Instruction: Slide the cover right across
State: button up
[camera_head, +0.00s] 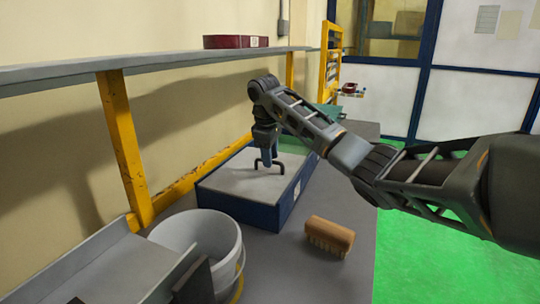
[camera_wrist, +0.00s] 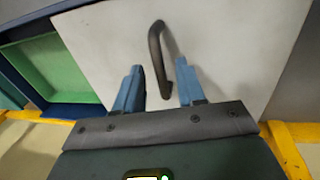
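A flat grey-white cover (camera_head: 232,180) lies on a blue box (camera_head: 240,208) on the bench. A dark bar handle (camera_wrist: 156,50) stands on the cover; it also shows in the head view (camera_head: 281,165). My gripper (camera_head: 266,164) points down at the handle. In the wrist view my gripper (camera_wrist: 158,70) is open, its blue fingers on either side of the handle with gaps visible. At the left of the wrist view, a green-floored compartment (camera_wrist: 45,65) of the box shows uncovered beside the cover's edge.
A wooden brush (camera_head: 330,235) lies on the bench in front of the box. A white bucket (camera_head: 200,235) stands at the near left. A grey shelf (camera_head: 170,62) on yellow posts (camera_head: 125,145) runs along the wall behind the box. The bench (camera_head: 310,270) is clear around the brush.

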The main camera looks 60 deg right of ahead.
grip_shut()
dwell(0.3)
dwell(0.4)
